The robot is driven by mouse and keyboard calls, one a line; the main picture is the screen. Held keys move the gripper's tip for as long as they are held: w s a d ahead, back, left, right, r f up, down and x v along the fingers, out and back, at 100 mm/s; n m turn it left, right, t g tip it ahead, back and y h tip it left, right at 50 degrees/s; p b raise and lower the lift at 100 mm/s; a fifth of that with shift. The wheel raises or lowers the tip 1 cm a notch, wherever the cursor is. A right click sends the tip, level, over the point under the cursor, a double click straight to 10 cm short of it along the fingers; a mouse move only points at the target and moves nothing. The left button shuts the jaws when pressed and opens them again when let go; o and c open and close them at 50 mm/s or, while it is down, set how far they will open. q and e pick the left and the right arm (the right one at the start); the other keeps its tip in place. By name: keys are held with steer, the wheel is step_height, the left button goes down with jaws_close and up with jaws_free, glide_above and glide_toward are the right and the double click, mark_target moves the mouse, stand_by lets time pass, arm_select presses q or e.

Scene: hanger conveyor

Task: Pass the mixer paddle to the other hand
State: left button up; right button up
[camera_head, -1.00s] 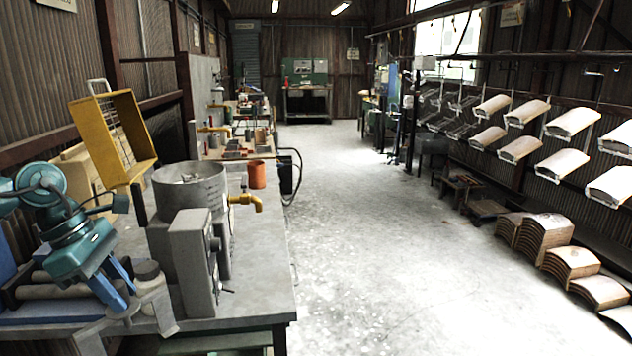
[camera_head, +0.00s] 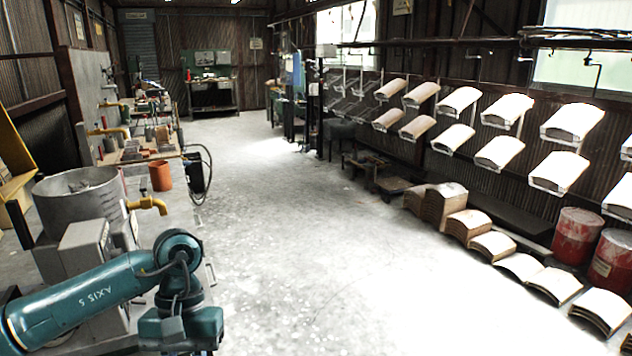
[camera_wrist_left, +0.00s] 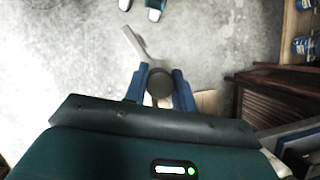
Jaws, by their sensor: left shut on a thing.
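The mixer paddle (camera_wrist_left: 159,84) shows in the left wrist view as a dark round end with a pale flat strip running up and to the left. My left gripper (camera_wrist_left: 160,72) is shut on it, with one blue finger on each side of the round end. The paddle hangs over bare grey floor. In the head view my left arm reaches in from the lower left. Its wrist is at the bottom edge, and the fingers and paddle are hidden below the frame. I cannot make out my right gripper in either view.
The workbench with a grey mixing drum (camera_head: 78,200) and yellow tap (camera_head: 147,205) is at the left. A wide concrete floor (camera_head: 330,260) is clear in the middle. Curved tiles on hangers (camera_head: 505,152) and red drums (camera_head: 577,236) line the right.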

arm_select(q)
steer(key=shift+d+m+y, duration=0.3)
steer(key=shift+d+m, duration=0.45)
steer(key=shift+m, duration=0.05)
steer(key=shift+r, duration=0.1)
